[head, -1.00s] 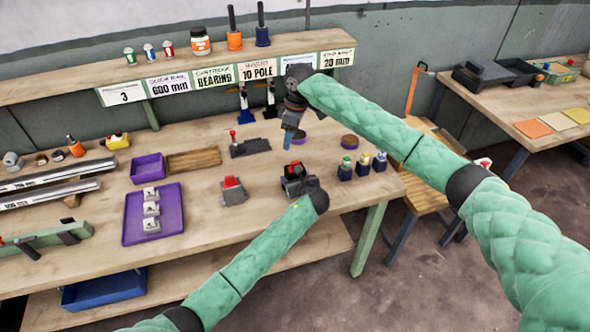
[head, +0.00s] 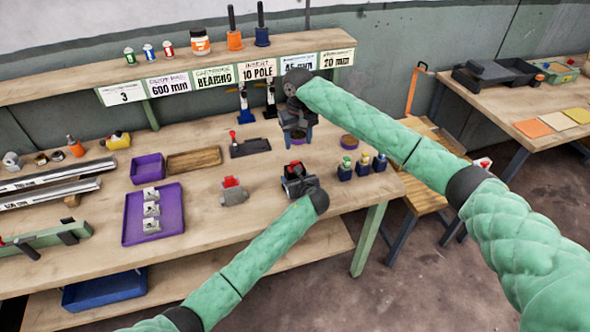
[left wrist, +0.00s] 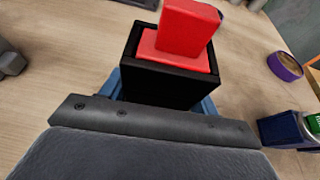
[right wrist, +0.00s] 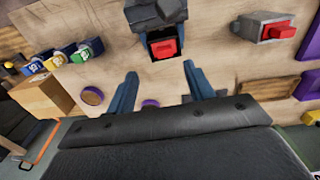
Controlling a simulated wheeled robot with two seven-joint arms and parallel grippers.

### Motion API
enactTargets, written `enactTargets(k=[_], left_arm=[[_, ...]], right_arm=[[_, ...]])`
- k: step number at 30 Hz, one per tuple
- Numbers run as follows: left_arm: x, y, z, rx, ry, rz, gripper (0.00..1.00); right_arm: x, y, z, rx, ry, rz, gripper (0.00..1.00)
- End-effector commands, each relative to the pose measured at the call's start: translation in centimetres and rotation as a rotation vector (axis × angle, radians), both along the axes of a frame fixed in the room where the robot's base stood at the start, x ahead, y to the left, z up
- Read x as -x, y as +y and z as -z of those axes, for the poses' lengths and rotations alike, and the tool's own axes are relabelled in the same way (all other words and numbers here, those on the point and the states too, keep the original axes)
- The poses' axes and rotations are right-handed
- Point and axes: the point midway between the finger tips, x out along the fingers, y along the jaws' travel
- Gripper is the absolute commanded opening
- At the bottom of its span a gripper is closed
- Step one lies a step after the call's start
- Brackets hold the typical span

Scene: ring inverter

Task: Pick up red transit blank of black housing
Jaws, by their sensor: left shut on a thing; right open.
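The black housing (left wrist: 165,85) has a red transit blank (left wrist: 190,28) standing in its open top. In the head view the housing is small and partly hidden by my left gripper (head: 296,178). My left gripper is shut on the housing, with blue fingers at its sides, low over the bench. My right gripper (head: 299,143) is open and empty, above and behind the housing. In the right wrist view the red blank (right wrist: 165,47) lies beyond the gap between the open fingers (right wrist: 160,70), apart from them.
A grey housing with a red top (head: 232,192) stands to the left. Several small blue-based bottles (head: 363,165) stand right. A purple tray (head: 170,228) holds white parts at left. Purple-rimmed round dishes (head: 349,142) sit behind. The bench front is clear.

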Motion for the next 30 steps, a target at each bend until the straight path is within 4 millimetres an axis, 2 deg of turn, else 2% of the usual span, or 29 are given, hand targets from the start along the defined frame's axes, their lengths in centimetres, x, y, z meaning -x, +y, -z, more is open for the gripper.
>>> enactTargets(k=[3, 9, 17, 27, 30], left_arm=[[0.0, 0.0, 0.0, 0.000, 0.000, 0.000, 0.29], [0.0, 0.0, 0.0, 0.000, 0.000, 0.000, 0.29], [0.0, 0.0, 0.0, 0.000, 0.000, 0.000, 0.29], [0.0, 0.0, 0.0, 0.000, 0.000, 0.000, 0.29], [0.0, 0.0, 0.0, 0.000, 0.000, 0.000, 0.29]], right_arm=[[0.0, 0.0, 2.1, 0.002, 0.002, -0.001, 0.53], [0.0, 0.0, 4.8, 0.003, 0.001, -0.001, 0.53], [0.0, 0.2, 6.0, 0.001, 0.001, -0.003, 0.53], [-0.2, 0.7, 10.1, 0.002, 0.002, -0.002, 0.53], [-0.2, 0.7, 10.8, 0.001, 0.002, -0.002, 0.53]])
